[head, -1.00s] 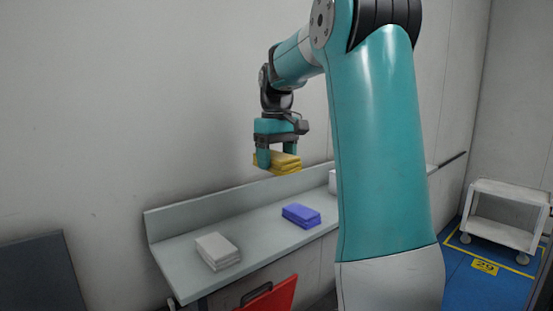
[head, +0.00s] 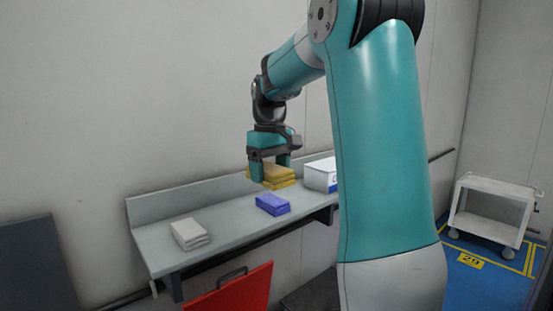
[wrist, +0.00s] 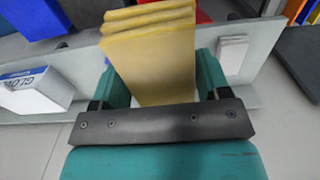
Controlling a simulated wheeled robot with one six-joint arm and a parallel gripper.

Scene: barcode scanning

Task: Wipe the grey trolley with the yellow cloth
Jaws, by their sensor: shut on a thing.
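The yellow cloth (head: 272,176) is a folded stack held between the teal fingers of my gripper (head: 270,168), above the grey wall shelf. In the wrist view the yellow cloth (wrist: 152,62) fills the space between the fingers of my gripper (wrist: 155,80), which is shut on it. The grey trolley (head: 492,212) stands at the far right of the head view, on a blue floor area with yellow lines. It has an upper and a lower deck and is well apart from my gripper. Part of the shelf is hidden behind my arm.
The grey shelf (head: 228,228) holds a white folded cloth (head: 190,234), a blue folded cloth (head: 272,204) and a white box (head: 322,175). A red panel (head: 232,291) stands below the shelf. A dark panel (head: 32,265) is at the left. Floor around the trolley looks clear.

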